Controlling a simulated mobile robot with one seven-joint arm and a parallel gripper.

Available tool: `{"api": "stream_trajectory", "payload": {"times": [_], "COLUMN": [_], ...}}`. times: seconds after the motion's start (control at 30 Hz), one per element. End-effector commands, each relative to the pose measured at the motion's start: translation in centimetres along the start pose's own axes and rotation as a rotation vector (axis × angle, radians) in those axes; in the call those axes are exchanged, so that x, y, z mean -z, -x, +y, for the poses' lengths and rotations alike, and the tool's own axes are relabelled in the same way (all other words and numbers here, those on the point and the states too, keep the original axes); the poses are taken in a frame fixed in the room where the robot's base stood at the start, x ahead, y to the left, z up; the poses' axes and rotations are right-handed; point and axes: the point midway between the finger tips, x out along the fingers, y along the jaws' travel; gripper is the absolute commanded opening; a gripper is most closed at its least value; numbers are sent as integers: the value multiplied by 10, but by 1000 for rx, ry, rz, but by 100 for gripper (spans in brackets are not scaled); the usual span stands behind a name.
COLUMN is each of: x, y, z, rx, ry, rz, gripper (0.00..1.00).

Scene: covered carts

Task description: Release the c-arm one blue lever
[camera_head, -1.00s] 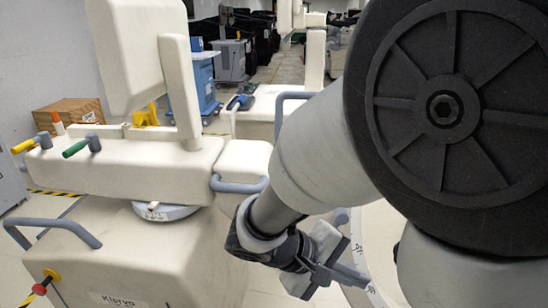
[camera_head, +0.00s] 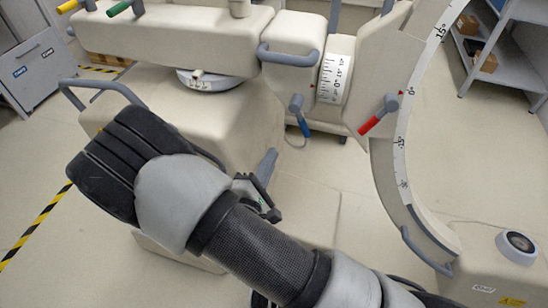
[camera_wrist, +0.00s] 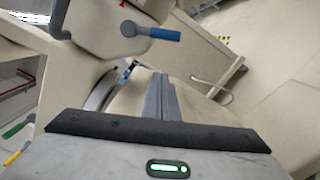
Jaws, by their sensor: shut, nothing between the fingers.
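The blue lever (camera_head: 304,128) has a grey hub and hangs down on the cream c-arm body, below the white scale, in the head view. In the wrist view the blue lever (camera_wrist: 160,35) points right from its hub, near the top. My gripper (camera_head: 268,163) is below and left of the lever in the head view, apart from it. In the wrist view my gripper (camera_wrist: 164,85) shows its grey fingers together and empty, below the lever.
A red lever (camera_head: 378,115) sits right of the blue one, beside the curved c-arm arc (camera_head: 402,150). Green (camera_head: 119,8) and yellow (camera_head: 68,6) levers are at upper left. A grey handle (camera_head: 288,58) is above the blue lever. Open floor (camera_head: 320,195) lies below it.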

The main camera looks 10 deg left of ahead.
Motion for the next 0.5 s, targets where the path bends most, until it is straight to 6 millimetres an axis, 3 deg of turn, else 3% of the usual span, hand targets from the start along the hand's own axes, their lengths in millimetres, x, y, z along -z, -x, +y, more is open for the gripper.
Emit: {"api": "stream_trajectory", "payload": {"times": [0.33,0.5], "x": [-1,-27], "y": [-75,-78], "z": [-1,-1], "rx": [-1,2], "ry": [-1,1], "rz": [-5,-3], "gripper": [0,0]}}
